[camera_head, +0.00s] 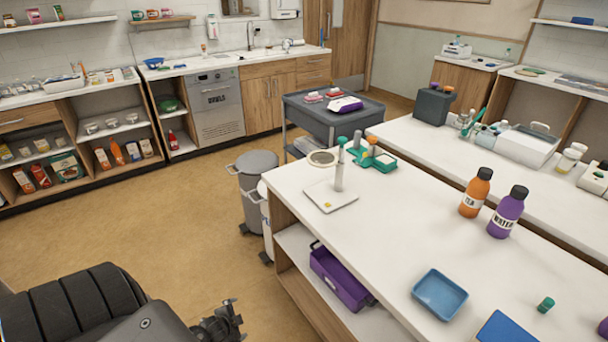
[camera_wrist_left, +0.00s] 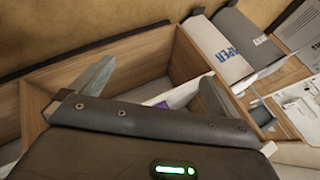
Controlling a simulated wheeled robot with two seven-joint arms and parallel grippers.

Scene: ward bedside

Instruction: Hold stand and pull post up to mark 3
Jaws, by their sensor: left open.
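The stand is a white square base (camera_head: 331,197) near the far left corner of the white counter. A pale upright post (camera_head: 339,170) rises from it, with a green knob (camera_head: 342,141) on top. Any marks on the post are too small to read. My left gripper (camera_head: 222,322) is low at the bottom of the head view, over the floor side and well apart from the stand. The left wrist view shows its two fingers spread with nothing between them (camera_wrist_left: 155,85). The stand is not visible in that view. My right gripper is not in view.
A green holder (camera_head: 372,157) and a round dish (camera_head: 322,158) are near the stand. Orange (camera_head: 475,192) and purple (camera_head: 507,212) bottles and a blue tray (camera_head: 439,294) are farther right. A purple box (camera_head: 340,278) sits on the shelf below. The counter's middle is clear.

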